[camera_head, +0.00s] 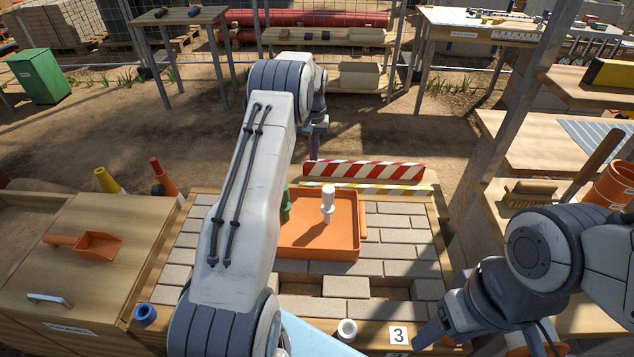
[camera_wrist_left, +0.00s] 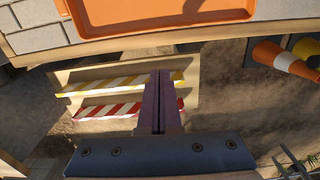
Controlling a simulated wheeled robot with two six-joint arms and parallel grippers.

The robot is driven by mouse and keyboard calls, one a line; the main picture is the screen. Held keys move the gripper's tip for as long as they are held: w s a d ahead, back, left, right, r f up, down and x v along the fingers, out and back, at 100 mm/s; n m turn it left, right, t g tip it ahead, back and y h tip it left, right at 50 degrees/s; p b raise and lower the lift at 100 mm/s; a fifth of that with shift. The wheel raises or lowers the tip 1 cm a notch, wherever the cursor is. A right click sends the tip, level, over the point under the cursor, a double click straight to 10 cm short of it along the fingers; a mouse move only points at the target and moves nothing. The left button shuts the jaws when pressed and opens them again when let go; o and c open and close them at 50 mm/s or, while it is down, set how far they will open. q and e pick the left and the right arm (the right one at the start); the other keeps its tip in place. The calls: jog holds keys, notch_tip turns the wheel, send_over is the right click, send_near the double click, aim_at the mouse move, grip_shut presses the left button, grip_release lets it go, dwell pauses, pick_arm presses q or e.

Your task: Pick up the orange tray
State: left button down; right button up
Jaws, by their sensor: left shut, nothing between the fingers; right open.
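The orange tray (camera_head: 337,243) lies flat on the paved bench top in the head view. A white bottle-like object (camera_head: 328,204) stands on it, and a green object (camera_head: 286,207) stands near its left side, partly hidden by my left arm. The tray's left part is also hidden by that arm. In the left wrist view the tray (camera_wrist_left: 160,18) shows at the top edge. My left gripper (camera_head: 315,150) is beyond the tray's far edge, apart from it; its fingers (camera_wrist_left: 160,100) are shut and empty. My right gripper (camera_head: 428,338) is open at the bench's front right corner, away from the tray.
A red-and-white striped board (camera_head: 375,171) and a yellow-and-white one (camera_head: 400,189) lie behind the tray. Paving blocks (camera_head: 405,240) surround it, with gaps in front. An orange scoop (camera_head: 98,245) lies on the left box lid. Shelves (camera_head: 530,150) stand at right.

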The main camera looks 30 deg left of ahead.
pick_arm(q)
jog(key=f, duration=0.3)
jog(key=s+f+p, duration=0.1)
jog(key=f, duration=0.3)
jog(key=f+p, duration=0.1)
jog(key=f, duration=0.3)
jog(key=shift+s+a, duration=0.3)
jog(key=shift+s, duration=0.05)
jog(key=shift+s+d+f, duration=0.1)
jog(key=shift+s+d, duration=0.2)
jog(key=shift+s, duration=0.35)
jog(key=shift+d, duration=0.1)
